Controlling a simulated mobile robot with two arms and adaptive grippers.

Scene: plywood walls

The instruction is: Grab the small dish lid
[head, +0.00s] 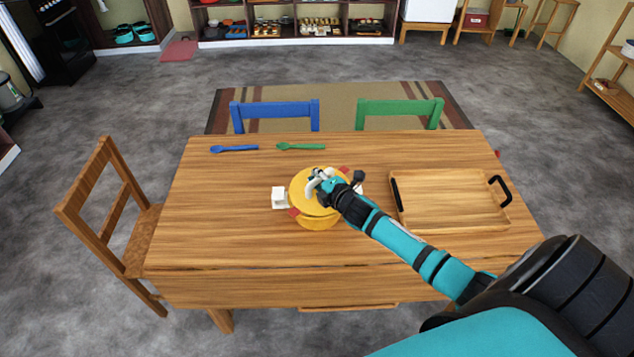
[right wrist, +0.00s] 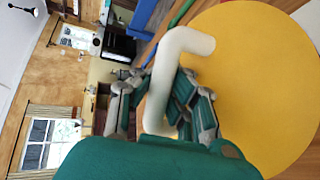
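The dish lid is a round yellow disc (head: 303,188) with a white arched handle. It sits on a yellow dish (head: 320,222) in the middle of the wooden table. In the right wrist view the yellow lid (right wrist: 262,85) fills the right side, and its white handle (right wrist: 158,95) rises close to the camera. My right gripper (head: 325,181) is down over the lid at the handle. Its fingers (right wrist: 160,100) stand apart on either side of the handle; firm contact is not visible. My left gripper is out of view.
A small white block-like item (head: 278,197) is left of the dish. A wooden tray (head: 450,200) with black handles lies to the right. A blue spoon (head: 234,149) and a green spoon (head: 300,146) lie at the back. The table's left part is clear.

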